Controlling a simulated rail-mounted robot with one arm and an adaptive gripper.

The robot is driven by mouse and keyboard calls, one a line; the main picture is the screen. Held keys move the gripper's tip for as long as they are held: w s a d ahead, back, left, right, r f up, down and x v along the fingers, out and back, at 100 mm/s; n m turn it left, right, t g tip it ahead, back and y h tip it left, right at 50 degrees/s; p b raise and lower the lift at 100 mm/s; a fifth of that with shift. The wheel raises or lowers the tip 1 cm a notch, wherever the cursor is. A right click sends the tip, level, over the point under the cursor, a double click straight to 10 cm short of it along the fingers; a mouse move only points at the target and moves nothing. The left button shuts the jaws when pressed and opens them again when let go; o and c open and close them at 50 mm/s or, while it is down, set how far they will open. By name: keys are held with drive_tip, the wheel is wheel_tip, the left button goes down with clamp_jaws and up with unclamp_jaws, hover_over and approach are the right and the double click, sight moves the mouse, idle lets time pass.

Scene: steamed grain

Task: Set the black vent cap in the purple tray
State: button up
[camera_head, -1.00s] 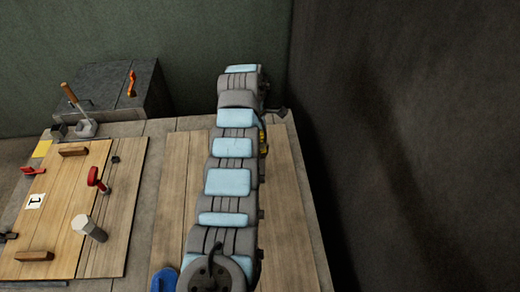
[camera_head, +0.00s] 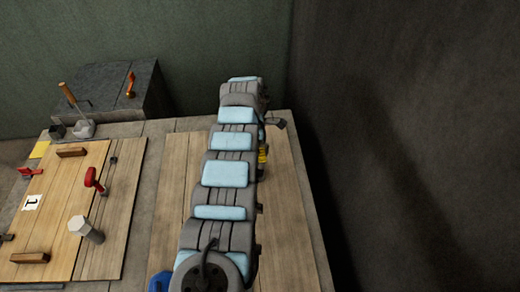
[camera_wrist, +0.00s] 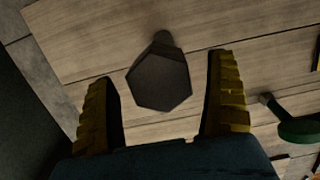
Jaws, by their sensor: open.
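A dark, hexagon-headed piece that looks like the black vent cap (camera_wrist: 160,80) stands on wooden planks in the wrist view, with a narrower end behind its head. My gripper (camera_wrist: 164,72) is open, with one yellow ribbed finger on each side of the piece. In the head view my arm hides this piece, and only a bit of yellow shows beside the arm. I see no purple tray in either view.
A green curved object (camera_wrist: 300,128) lies right of my gripper. In the head view, a wooden board (camera_head: 58,205) at left carries a pale hex-headed post (camera_head: 85,228) and a red clamp (camera_head: 94,180). A dark block (camera_head: 115,85) stands behind. A wall (camera_head: 410,150) rises at right.

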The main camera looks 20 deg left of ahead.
drive_tip(key=c, duration=1.2)
drive_tip(key=shift+r, duration=0.1)
